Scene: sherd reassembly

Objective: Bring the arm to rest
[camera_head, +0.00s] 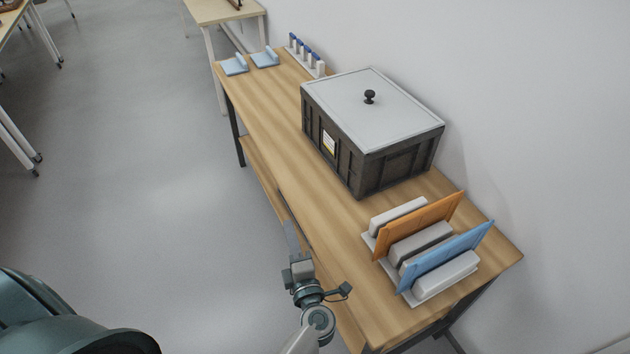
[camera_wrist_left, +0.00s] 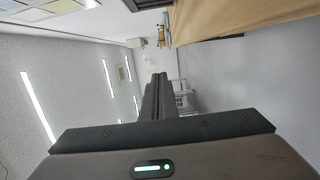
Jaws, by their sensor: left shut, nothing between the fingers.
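My left gripper (camera_head: 291,238) is beside the long front edge of the wooden table, near its right end, in the head view. Its fingers are together with nothing between them, and they point away from me along the table edge. In the left wrist view the closed fingers (camera_wrist_left: 155,97) stand out in front of the room, and the table edge shows at the top right. My right gripper is in neither view.
The wooden table (camera_head: 262,113) bears a dark crate (camera_head: 345,160) with a grey lid, a rack (camera_head: 377,243) with orange and blue boards, light blue holders (camera_head: 235,66) and a rack of blue-topped vials (camera_head: 304,55). The floor (camera_head: 130,150) left of the table is clear.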

